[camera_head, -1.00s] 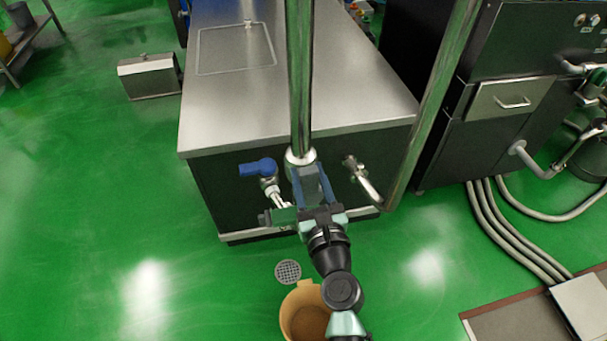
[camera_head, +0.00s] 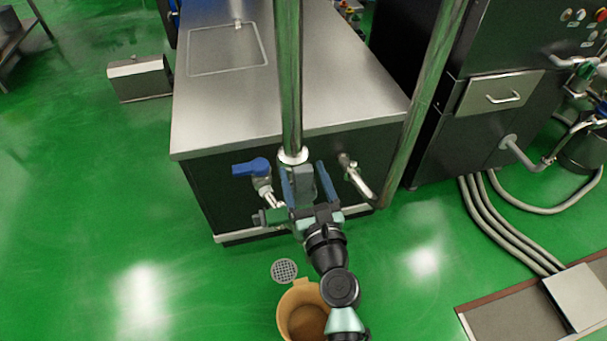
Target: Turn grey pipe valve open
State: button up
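The grey pipe valve shows as a grey block-like handle (camera_head: 303,184) just below the white collar at the lower end of the upright metal pipe (camera_head: 288,75). My gripper (camera_head: 302,168) reaches up to it from below, with one blue finger on each side. The fingers are spread open around the grey handle. A gap shows between the handle and the right finger; the left finger is very close to it, and I cannot tell whether they touch. The gripper body hides the lower side of the valve.
A blue-handled valve (camera_head: 251,167) sits just left of my gripper. A bent steel tap (camera_head: 357,177) is to the right. The steel counter (camera_head: 285,95) stands behind. A tan bucket (camera_head: 287,318) and a floor drain (camera_head: 284,271) are below.

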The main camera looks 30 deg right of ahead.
jog(key=b+v, duration=0.2)
jog(key=v, duration=1.1)
dwell(0.4)
